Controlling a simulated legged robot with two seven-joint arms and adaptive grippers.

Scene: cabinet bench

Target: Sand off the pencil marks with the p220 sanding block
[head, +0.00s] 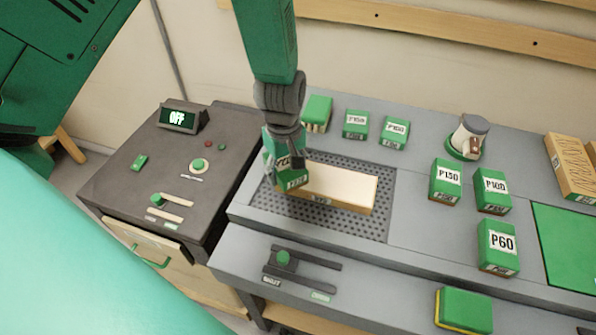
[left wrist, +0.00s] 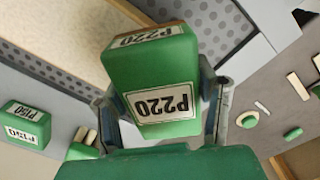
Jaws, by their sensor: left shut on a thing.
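My left gripper (head: 287,160) is shut on the green P220 sanding block (head: 292,181). In the left wrist view the P220 block (left wrist: 150,75) sits between the two fingers, its label upside down. The block is at the left end of a pale wooden board (head: 340,187), which lies on a perforated grey panel (head: 378,220). I cannot tell whether the block touches the board. No pencil marks can be made out on the board. My right gripper is not in view.
Other green blocks stand on the bench, among them P60 (head: 498,247), P100 (head: 492,190) and P150 (head: 446,182). A dark control cabinet (head: 180,160) with an OFF display is at left. A slider (head: 284,258) is on the front ledge.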

